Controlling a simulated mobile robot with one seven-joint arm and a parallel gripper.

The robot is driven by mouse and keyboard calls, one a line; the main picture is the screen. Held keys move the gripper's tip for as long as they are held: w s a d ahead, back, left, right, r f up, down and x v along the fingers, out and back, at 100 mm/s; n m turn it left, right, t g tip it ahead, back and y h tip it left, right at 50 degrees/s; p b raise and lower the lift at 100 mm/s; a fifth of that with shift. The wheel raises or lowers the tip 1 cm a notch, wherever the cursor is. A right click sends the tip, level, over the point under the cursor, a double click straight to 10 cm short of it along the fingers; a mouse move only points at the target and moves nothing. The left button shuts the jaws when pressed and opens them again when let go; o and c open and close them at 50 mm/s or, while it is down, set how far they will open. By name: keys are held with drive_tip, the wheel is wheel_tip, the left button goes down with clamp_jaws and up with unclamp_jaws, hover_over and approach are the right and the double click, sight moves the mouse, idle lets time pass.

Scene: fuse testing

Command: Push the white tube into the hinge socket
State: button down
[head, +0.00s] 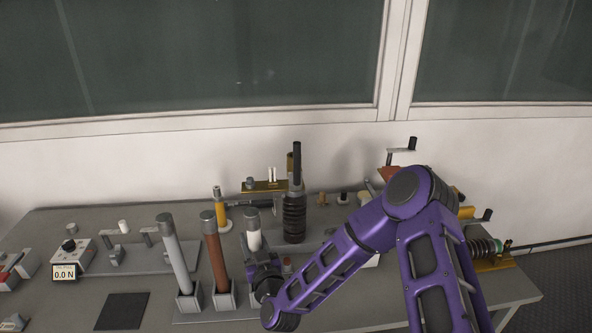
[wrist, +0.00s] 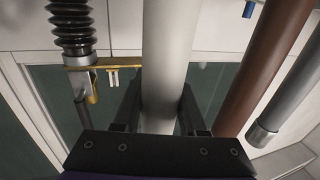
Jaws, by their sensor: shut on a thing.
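The white tube (head: 254,238) stands about upright near the table's middle in the head view, with a grey cap on top. My gripper (wrist: 160,110) is shut on the white tube, which runs up between its two dark fingers in the wrist view (wrist: 167,50). In the head view my gripper (head: 263,272) covers the tube's lower part, so I cannot tell whether its lower end is in a holder. A black ribbed insulator (head: 294,215) with a brass bracket (head: 265,186) stands behind to the right. I cannot make out which part is the hinge socket.
A brown tube (head: 213,255) and a grey tube (head: 176,255) stand in square holders left of the gripper. A meter box (head: 74,258) reads 0.0 N. A dark mat (head: 122,311) lies at the front left. A ribbed fitting (head: 484,247) sits at the right, beyond my arm.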

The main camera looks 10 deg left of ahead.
sight(251, 224)
idle(0.6)
drive_tip(key=shift+r+p, duration=1.5)
drive_tip(key=shift+r, duration=1.05)
